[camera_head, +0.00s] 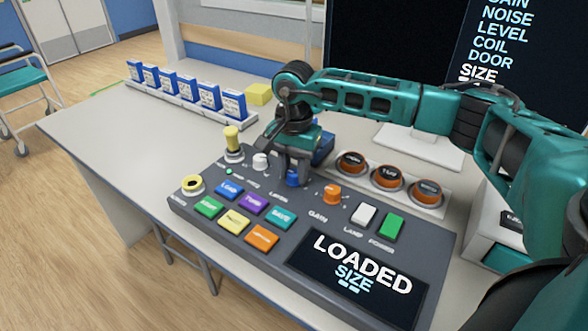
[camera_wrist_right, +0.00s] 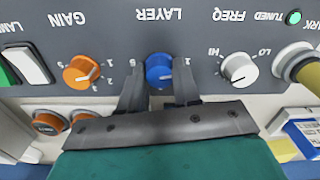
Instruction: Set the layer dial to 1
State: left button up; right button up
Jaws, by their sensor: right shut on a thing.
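The layer dial (camera_head: 292,179) is a blue knob on the grey control panel (camera_head: 330,222). In the right wrist view the blue dial (camera_wrist_right: 158,68) sits under the upside-down word LAYER, with a 5 at its left and a 1 at its right. My right gripper (camera_wrist_right: 158,88) has a finger on each side of the dial and is shut on it. In the head view the right gripper (camera_head: 292,172) reaches down to the panel from above. I cannot tell which number the dial points to. My left gripper is not in view.
An orange gain dial (camera_head: 331,194) and a white freq dial (camera_wrist_right: 238,69) flank the layer dial. Several coloured buttons and a yellow-topped lever (camera_head: 233,140) are on the panel. The panel screen (camera_head: 355,277) reads LOADED, SIZE. Blue cards (camera_head: 184,88) stand behind.

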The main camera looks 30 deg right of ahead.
aim_at(294, 173)
dwell(0.3)
jog(key=o, duration=0.7)
jog(key=shift+c, duration=0.2)
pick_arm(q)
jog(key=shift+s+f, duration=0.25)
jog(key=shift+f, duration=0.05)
pick_arm(e)
jog(key=o, duration=0.4)
jog(key=shift+r, duration=0.1)
pick_arm(q)
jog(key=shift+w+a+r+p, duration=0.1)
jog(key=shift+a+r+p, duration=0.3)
jog(key=shift+p, duration=0.35)
pick_arm(e)
notch_tip(294, 173, up, 13)
jog(key=shift+f, duration=0.15)
jog(key=shift+a, duration=0.1)
